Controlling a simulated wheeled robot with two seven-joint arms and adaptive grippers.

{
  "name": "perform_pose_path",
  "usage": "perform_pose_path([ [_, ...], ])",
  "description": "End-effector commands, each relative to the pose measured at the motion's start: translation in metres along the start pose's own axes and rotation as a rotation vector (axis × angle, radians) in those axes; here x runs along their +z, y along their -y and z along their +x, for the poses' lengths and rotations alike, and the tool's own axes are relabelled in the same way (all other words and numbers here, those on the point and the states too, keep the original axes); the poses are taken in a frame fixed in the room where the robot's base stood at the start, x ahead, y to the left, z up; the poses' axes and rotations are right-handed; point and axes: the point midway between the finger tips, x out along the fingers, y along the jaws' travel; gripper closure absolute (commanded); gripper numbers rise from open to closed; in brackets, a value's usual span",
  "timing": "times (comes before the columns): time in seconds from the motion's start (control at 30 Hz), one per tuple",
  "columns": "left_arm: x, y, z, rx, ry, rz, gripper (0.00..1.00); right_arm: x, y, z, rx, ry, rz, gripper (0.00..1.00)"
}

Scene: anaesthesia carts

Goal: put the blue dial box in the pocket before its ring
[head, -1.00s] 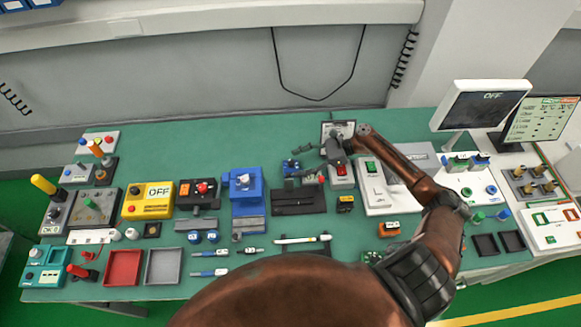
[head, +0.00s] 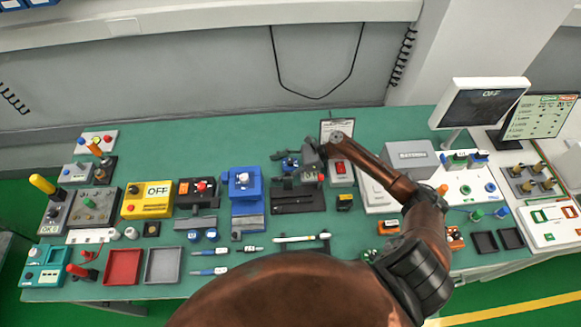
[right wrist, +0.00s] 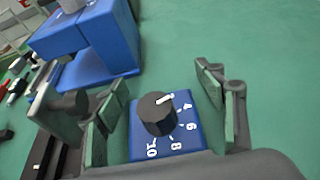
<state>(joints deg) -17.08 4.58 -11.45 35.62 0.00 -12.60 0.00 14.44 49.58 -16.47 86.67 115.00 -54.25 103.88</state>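The blue dial box (right wrist: 180,125) has a black knob with a white mark and white numbers on its top face. It stands on the green bench. In the head view the blue dial box (head: 282,163) is partly hidden by my right gripper (head: 300,165). In the right wrist view my right gripper (right wrist: 155,105) is open, its fingers on either side of the box with visible gaps. I cannot make out a ring or its pocket for certain; a black slotted fixture (head: 298,203) lies just in front of the box. My left gripper is out of view.
A larger blue device (head: 242,190) stands left of the dial box. A box with a red switch (head: 341,171) stands close on the right, and a small yellow and black block (head: 344,201) lies in front of it. The bench behind is mostly clear.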

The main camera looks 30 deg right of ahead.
Motion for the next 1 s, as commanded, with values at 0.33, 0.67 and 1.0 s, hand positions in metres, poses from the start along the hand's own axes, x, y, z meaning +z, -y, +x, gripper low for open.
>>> perform_pose_path([
  [0.33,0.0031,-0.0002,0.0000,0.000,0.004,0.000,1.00,-0.0002,-0.0001,-0.0006,0.000,0.000,0.000,0.60],
  [0.67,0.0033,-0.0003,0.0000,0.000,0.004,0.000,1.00,-0.0002,-0.0001,-0.0007,0.000,0.000,0.000,0.83],
  [1.0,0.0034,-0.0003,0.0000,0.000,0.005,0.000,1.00,-0.0002,-0.0001,-0.0007,0.000,0.000,0.000,1.00],
])
